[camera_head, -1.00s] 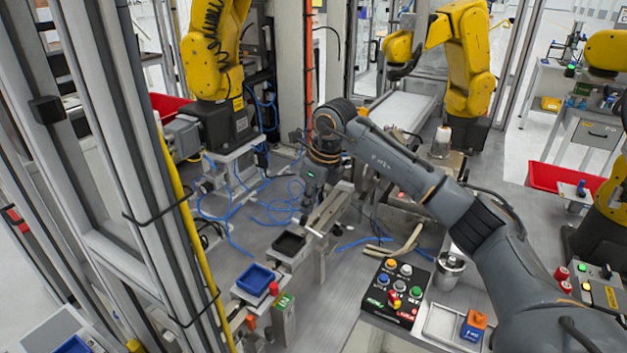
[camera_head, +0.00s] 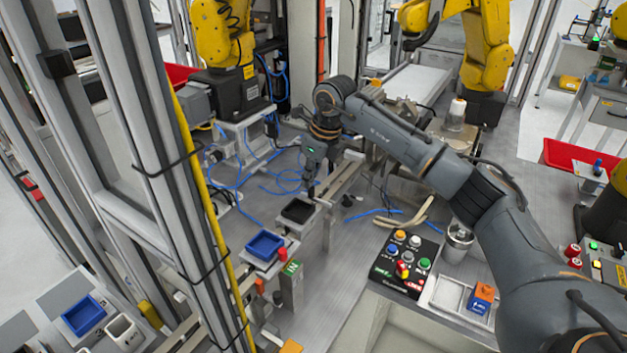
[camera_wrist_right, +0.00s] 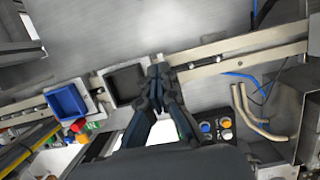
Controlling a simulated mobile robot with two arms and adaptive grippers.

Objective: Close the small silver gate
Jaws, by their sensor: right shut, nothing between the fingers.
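My right gripper (camera_head: 311,190) is shut and empty. It points down at the rail, just beyond and right of the black tray (camera_head: 297,210) in the head view. In the wrist view the closed fingertips (camera_wrist_right: 157,72) are at the right edge of the black tray (camera_wrist_right: 125,84), over the end of the silver rail (camera_wrist_right: 215,58). The small silver gate cannot be clearly told from the rail's metal parts; the fingers partly cover that spot. Whether they touch it cannot be told. My left gripper is not in view.
A blue tray (camera_head: 264,246) stands in line with the black one, by a red knob. A button panel (camera_head: 406,262) and a metal cup (camera_head: 458,242) are to the right. Blue cables lie behind. A yellow-striped frame post stands at left.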

